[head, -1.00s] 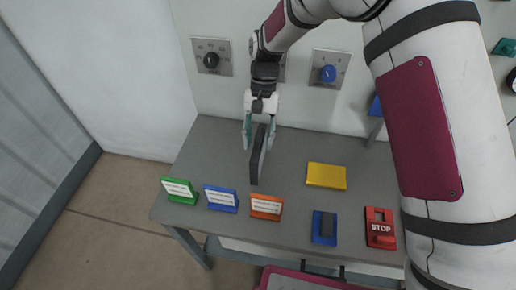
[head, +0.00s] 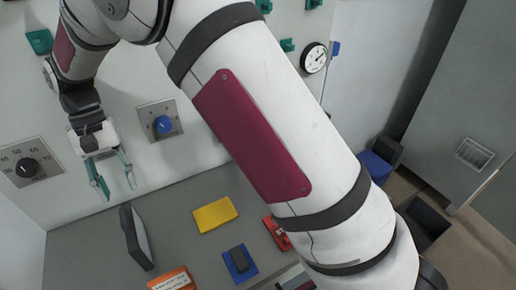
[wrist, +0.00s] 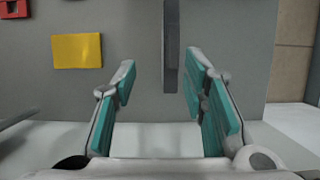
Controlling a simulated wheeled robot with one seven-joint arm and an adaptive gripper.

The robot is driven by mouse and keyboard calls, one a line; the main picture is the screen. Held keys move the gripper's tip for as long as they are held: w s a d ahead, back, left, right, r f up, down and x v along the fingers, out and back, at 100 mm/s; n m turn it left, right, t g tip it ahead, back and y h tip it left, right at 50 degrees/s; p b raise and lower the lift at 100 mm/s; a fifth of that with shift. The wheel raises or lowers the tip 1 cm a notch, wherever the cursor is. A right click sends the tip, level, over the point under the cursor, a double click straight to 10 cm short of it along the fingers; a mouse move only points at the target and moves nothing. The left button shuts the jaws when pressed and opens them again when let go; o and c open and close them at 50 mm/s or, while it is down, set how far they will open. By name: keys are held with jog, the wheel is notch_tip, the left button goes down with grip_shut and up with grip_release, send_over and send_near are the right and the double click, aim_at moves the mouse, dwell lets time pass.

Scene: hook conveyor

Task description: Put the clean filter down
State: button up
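The filter (head: 137,237), a thin dark grey panel with a lighter face, stands on its edge on the grey table (head: 90,245), left of the yellow block. In the wrist view the filter (wrist: 171,45) shows edge-on, ahead of and between the fingers. I cannot tell from its look whether it is clean. My gripper (head: 119,190) is above the filter in the head view, its teal-padded fingers spread and empty, with a gap to the filter. In the wrist view my gripper (wrist: 160,62) has both fingers wide apart and touching nothing.
A yellow block (head: 215,215), a blue block with a dark top (head: 240,264), a red stop switch (head: 277,232) and an orange label stand (head: 173,280) are on the table. Dials (head: 27,168) and a blue knob (head: 163,124) are on the wall behind.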

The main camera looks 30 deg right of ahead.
jog(key=s+d+r+t, duration=0.2)
jog(key=s+d+r, duration=0.1)
jog(key=d+r, duration=0.45)
jog(key=s+d+r+t, duration=0.2)
jog(key=s+d+r, duration=0.1)
jog(key=d+r, duration=0.5)
jog(key=s+d+t, duration=0.4)
jog(key=s+d, duration=1)
jog(key=s, duration=0.2)
jog(key=shift+m+t, duration=0.3)
jog(key=shift+t, duration=0.1)
